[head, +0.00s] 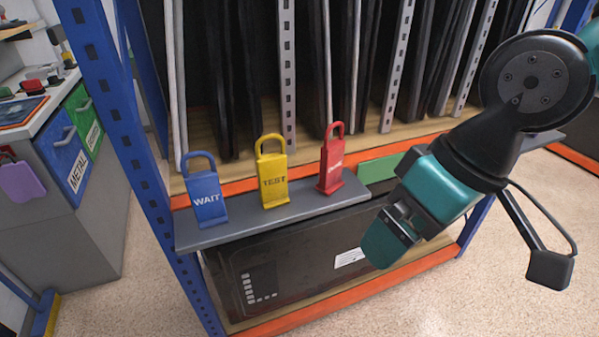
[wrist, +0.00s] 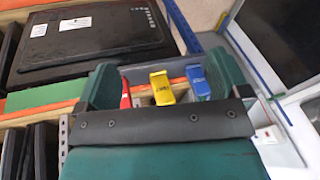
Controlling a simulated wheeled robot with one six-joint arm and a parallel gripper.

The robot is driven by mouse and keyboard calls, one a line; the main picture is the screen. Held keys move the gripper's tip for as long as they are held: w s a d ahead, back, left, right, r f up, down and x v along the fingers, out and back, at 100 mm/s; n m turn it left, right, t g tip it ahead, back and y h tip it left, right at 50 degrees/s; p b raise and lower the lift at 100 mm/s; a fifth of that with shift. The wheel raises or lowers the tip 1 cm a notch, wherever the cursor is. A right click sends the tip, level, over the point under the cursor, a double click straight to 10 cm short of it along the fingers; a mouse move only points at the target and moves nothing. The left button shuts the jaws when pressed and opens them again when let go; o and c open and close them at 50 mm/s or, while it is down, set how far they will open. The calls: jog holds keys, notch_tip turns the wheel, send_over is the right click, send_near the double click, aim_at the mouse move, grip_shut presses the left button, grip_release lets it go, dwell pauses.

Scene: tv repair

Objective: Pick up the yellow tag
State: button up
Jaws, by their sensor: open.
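The yellow tag (head: 272,172), marked TEST, stands upright on a narrow grey ledge (head: 240,232) in the head view, between a blue tag (head: 206,195) marked WAIT and a red tag (head: 332,158). Each tag has a loop at its top. My gripper (head: 385,240) is to the right of the tags in the head view, apart from them and empty. In the wrist view my gripper (wrist: 165,90) shows open, with the yellow tag (wrist: 161,88) and blue tag (wrist: 198,82) seen between its fingers. The red tag (wrist: 126,95) is partly hidden by the left finger.
A shelf rack with a blue post (head: 110,100) and orange beams holds upright dark panels above the ledge. A flat black panel (head: 300,255) lies on the lower shelf. A green plate (head: 378,168) is right of the red tag.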

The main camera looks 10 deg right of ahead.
jog(key=w+f+m+t+h+b, duration=0.1)
jog(key=w+f+b, duration=0.1)
jog(key=f+b, duration=0.25)
jog(key=w+f+m+t+b, duration=0.2)
jog(key=w+f+b, duration=0.1)
jog(key=f, duration=0.3)
jog(key=t+y+b, duration=0.2)
jog(key=t+b, duration=1.1)
jog(key=b, duration=0.3)
send_near(274, 177)
jog(key=p+x, duration=0.3)
jog(key=p, duration=0.1)
jog(key=f+p+x, duration=0.1)
jog(key=p+x, duration=0.1)
jog(key=shift+w, duration=0.35)
jog(key=p+x, duration=0.1)
jog(key=x, duration=0.1)
jog(key=r+p+x, duration=0.1)
jog(key=p+x, duration=0.1)
jog(key=x, duration=0.1)
jog(key=shift+a, duration=0.1)
jog(key=shift+w, duration=0.15)
jog(key=c, duration=1.1)
